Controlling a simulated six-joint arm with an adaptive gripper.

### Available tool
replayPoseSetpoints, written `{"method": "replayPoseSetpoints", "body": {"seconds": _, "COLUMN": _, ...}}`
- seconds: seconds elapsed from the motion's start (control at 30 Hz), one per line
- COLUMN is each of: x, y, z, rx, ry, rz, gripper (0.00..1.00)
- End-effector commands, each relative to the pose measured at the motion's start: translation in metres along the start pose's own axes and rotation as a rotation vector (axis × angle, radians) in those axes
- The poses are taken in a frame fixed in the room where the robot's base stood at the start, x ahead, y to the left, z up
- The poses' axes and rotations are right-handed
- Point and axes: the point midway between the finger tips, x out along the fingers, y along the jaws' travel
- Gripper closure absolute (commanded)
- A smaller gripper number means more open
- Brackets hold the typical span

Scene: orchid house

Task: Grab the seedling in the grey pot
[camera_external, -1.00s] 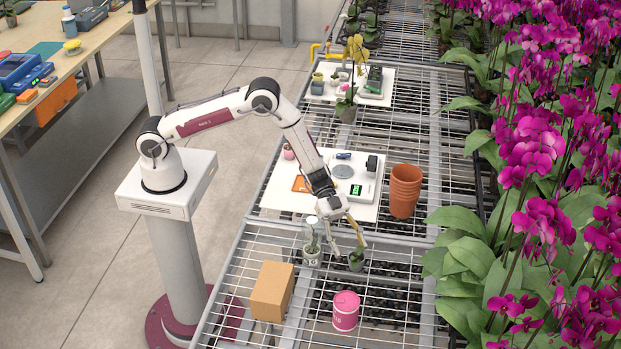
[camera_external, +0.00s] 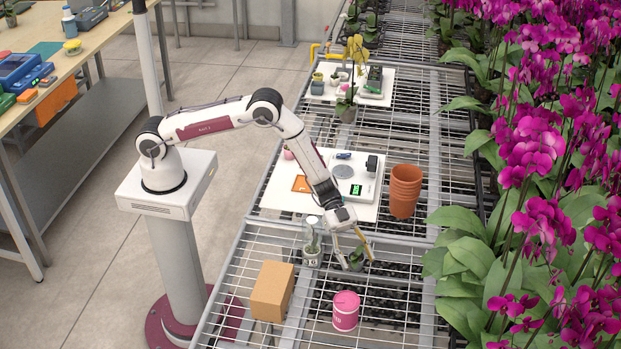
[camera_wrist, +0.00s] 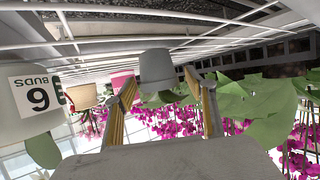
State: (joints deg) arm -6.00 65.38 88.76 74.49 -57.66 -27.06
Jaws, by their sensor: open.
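The seedling in the grey pot (camera_external: 356,264) stands on the wire bench, its green leaves at the pot's top. The grey pot also shows in the wrist view (camera_wrist: 157,67), which is upside down. My gripper (camera_external: 357,263) is open, pointing down at the seedling, with one finger to each side of it. In the wrist view my gripper's fingers (camera_wrist: 160,88) flank the pot, with a gap between them. Whether either finger touches the plant or pot I cannot tell.
A pale pot labelled "6 BUDS" (camera_wrist: 32,100) stands close by; it also shows left of my gripper (camera_external: 312,257). A cardboard box (camera_external: 272,290) and a pink pot (camera_external: 346,310) stand nearer the camera. Stacked terracotta pots (camera_external: 405,190) and a white board (camera_external: 290,200) lie behind.

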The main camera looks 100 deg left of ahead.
Motion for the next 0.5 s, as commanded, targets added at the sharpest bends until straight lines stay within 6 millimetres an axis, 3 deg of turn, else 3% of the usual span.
{"method": "replayPoseSetpoints", "body": {"seconds": 0.07, "x": -0.0001, "y": 0.0000, "z": 0.0000, "rx": 0.000, "ry": 0.000, "rz": 0.000, "gripper": 0.45}}
{"method": "replayPoseSetpoints", "body": {"seconds": 0.23, "x": -0.0001, "y": 0.0001, "z": 0.0000, "rx": 0.000, "ry": 0.000, "rz": 0.000, "gripper": 0.88}}
{"method": "replayPoseSetpoints", "body": {"seconds": 0.5, "x": -0.0001, "y": 0.0000, "z": -0.0003, "rx": 0.000, "ry": 0.000, "rz": 0.000, "gripper": 0.88}}
